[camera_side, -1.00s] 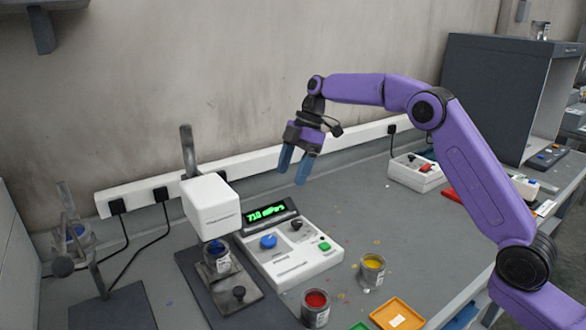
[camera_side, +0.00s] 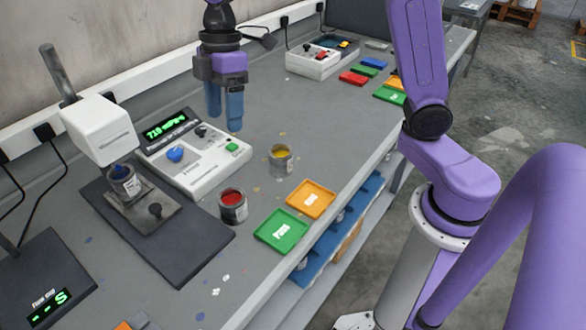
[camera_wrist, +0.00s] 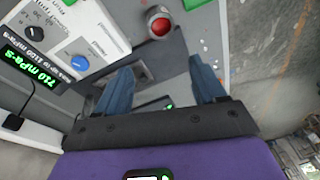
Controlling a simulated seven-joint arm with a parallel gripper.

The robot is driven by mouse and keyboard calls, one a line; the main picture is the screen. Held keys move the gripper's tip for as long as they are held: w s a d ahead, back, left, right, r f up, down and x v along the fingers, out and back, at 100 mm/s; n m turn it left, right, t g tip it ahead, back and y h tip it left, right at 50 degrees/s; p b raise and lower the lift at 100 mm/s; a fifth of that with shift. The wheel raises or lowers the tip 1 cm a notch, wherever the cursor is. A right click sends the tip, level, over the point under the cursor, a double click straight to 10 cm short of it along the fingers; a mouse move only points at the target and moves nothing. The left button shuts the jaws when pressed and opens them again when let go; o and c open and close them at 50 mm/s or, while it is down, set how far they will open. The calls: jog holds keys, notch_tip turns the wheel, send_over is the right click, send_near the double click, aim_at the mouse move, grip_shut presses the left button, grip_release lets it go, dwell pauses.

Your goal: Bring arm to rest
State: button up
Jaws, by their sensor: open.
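My gripper (camera_side: 224,112) hangs fingers down above the bench, behind and right of the white viscometer console (camera_side: 205,175) in the side view. Its two blue fingers are apart with nothing between them. In the wrist view my gripper (camera_wrist: 163,80) also shows open and empty. My purple arm arches over from the right side of the side view. The console's green readout (camera_side: 166,127) reads about 710 mPa·s, and it also shows in the wrist view (camera_wrist: 30,72).
A white measuring head (camera_side: 97,130) stands over a can with blue paint (camera_side: 124,183). A red paint can (camera_side: 233,208) and yellow paint can (camera_side: 281,160) stand open on the bench. Green (camera_side: 281,232) and orange (camera_side: 311,199) trays lie near the front edge. A white switch box (camera_side: 320,58) is farther back.

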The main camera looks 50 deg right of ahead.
jog(key=s+d+f+m, duration=0.1)
jog(key=s+d+f, duration=0.1)
jog(key=s, duration=0.6)
jog(key=s+d+f+h, duration=0.1)
jog(key=s+d+f, duration=0.1)
jog(key=s+d, duration=0.3)
jog(key=s+d+f+m+t, duration=0.1)
jog(key=s+d, duration=0.3)
jog(key=s, duration=0.8)
jog(key=shift+d+f+m+h, duration=0.15)
jog(key=shift+f+m+h, duration=0.2)
jog(key=shift+f, duration=0.2)
